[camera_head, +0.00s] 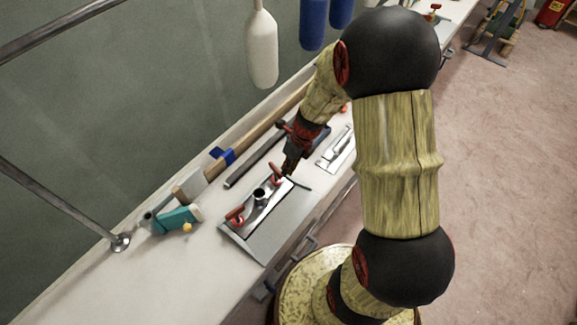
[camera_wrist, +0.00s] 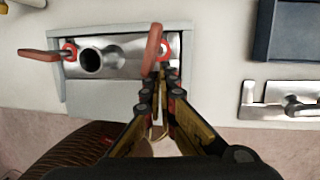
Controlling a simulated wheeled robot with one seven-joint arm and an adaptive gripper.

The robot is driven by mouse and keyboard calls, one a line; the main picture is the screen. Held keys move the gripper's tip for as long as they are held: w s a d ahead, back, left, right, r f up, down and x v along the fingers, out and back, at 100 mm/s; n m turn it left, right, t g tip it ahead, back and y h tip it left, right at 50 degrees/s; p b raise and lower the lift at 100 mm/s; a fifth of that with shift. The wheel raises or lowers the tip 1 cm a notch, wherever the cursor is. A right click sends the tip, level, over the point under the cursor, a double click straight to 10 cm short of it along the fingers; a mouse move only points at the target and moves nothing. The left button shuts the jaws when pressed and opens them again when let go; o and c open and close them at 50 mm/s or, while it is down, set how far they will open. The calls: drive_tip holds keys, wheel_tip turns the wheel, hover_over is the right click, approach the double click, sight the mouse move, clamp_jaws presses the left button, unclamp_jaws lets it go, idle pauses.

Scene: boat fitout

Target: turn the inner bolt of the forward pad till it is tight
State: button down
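The pad is a grey block (camera_head: 263,240) on the bench, with a shiny metal plate (camera_head: 262,204) on top; the plate also shows in the wrist view (camera_wrist: 118,62). A short round tube (camera_wrist: 91,60) stands on the plate. A red-handled bolt sits at each end: one at the near end (camera_head: 236,216), its handle pointing left in the wrist view (camera_wrist: 40,55), and one at the far end beside my gripper (camera_head: 287,168). That far bolt's red handle (camera_wrist: 152,48) rises at my fingertips (camera_wrist: 159,82). The fingers are close together with a narrow gap; whether they grip the handle is unclear.
A second metal fitting (camera_head: 338,150) lies beyond the pad, with a dark tray (camera_wrist: 290,30) near it. A teal tool (camera_head: 178,219), a long wooden piece (camera_head: 240,147) and a dark bar (camera_head: 252,160) lie along the wall. A rail post (camera_head: 120,241) stands at the left.

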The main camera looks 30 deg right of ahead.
drive_tip(key=shift+w+a+r+p, duration=0.1)
drive_tip(key=shift+w+a+p, duration=0.15)
drive_tip(key=shift+a, duration=0.25)
drive_tip(key=shift+w+a+r+p, duration=0.15)
drive_tip(key=shift+a+p, duration=0.1)
drive_tip(key=shift+a, duration=0.2)
idle(0.5)
drive_tip(key=shift+w+d, duration=0.1)
drive_tip(key=shift+d, duration=0.15)
drive_tip(key=shift+d+r+p, duration=0.1)
drive_tip(key=shift+d+p, duration=0.15)
drive_tip(key=shift+p, duration=0.2)
drive_tip(key=s+p+v, duration=0.1)
drive_tip(key=p+v, duration=0.5)
drive_tip(key=shift+d, duration=0.25)
drive_tip(key=shift+s+f, duration=0.15)
drive_tip(key=shift+f, duration=0.1)
idle(1.2)
